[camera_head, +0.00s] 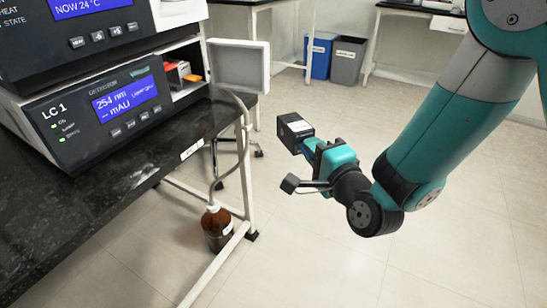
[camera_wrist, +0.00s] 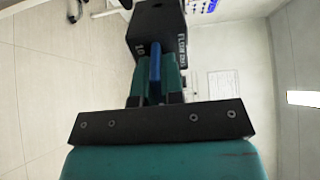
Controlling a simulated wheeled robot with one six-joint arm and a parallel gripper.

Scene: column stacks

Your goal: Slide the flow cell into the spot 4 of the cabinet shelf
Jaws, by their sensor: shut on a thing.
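The flow cell is a black box (camera_head: 294,130) with a small white label and a blue handle. My gripper (camera_head: 308,148) is shut on its blue handle and holds it in the air over the floor, right of the bench. In the wrist view the flow cell (camera_wrist: 157,28) is straight ahead, with its blue handle (camera_wrist: 155,75) between the teal fingers and white lettering on its side. The cabinet shelf is not clearly identifiable; an open compartment (camera_head: 187,88) with small red and yellow items shows beside the LC 1 unit (camera_head: 95,112). No spot number is readable.
The dark bench top (camera_head: 60,215) fills the left, with stacked instruments on it. An open white door (camera_head: 238,66) juts out right of the stack. A brown bottle (camera_head: 217,225) stands below by the bench leg. Blue and grey bins (camera_head: 346,62) stand behind. The floor on the right is clear.

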